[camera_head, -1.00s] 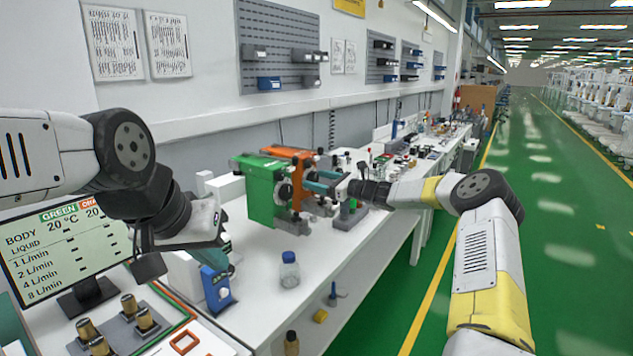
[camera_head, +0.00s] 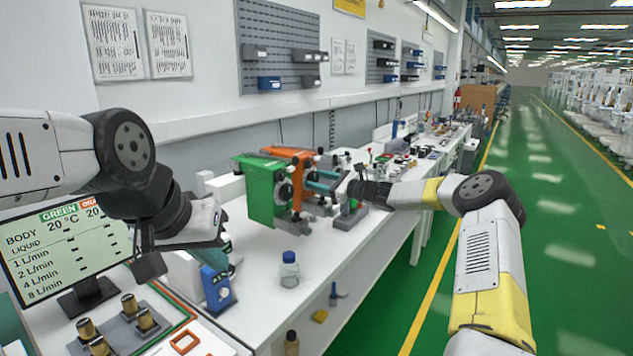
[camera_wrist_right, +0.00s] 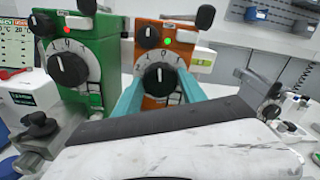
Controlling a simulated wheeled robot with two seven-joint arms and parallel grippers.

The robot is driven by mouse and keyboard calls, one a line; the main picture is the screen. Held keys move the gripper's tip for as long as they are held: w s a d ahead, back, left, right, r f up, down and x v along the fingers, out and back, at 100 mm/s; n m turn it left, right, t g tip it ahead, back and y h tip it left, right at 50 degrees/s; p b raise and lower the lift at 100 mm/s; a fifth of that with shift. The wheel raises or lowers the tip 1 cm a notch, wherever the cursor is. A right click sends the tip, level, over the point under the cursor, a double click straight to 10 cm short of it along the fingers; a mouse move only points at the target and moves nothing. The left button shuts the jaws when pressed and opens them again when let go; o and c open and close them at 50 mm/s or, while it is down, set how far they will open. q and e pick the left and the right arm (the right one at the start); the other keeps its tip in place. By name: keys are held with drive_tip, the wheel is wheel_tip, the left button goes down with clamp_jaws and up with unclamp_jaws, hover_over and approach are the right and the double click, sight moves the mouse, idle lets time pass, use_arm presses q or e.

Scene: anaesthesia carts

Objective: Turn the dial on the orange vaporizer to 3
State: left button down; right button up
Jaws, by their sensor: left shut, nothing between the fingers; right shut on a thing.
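The orange vaporizer (camera_head: 288,152) stands on the bench behind the green vaporizer (camera_head: 262,190). In the right wrist view the orange vaporizer (camera_wrist_right: 172,36) shows a white scale plate with a black dial (camera_wrist_right: 159,79). My right gripper (camera_head: 312,184) reaches in from the right at the orange vaporizer. In the right wrist view its teal fingers (camera_wrist_right: 158,88) lie on both sides of the black dial and are shut on it. The scale number set on it is too small to read surely. My left gripper (camera_head: 222,243) is shut and empty above the bench at the left.
The green vaporizer with its own black dial (camera_wrist_right: 68,69) stands close to the left of the orange one. A clear bottle with a blue cap (camera_head: 289,270), a blue device (camera_head: 217,288) and a monitor (camera_head: 65,250) stand nearer. The bench front is partly clear.

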drive_tip(key=shift+n, duration=2.1)
drive_tip(key=o, duration=1.4)
drive_tip(key=shift+c, duration=0.2)
drive_tip(key=shift+s, duration=0.1)
drive_tip(key=v, duration=0.7)
drive_tip(key=shift+s+d, duration=0.25)
drive_tip(key=shift+f, duration=0.1)
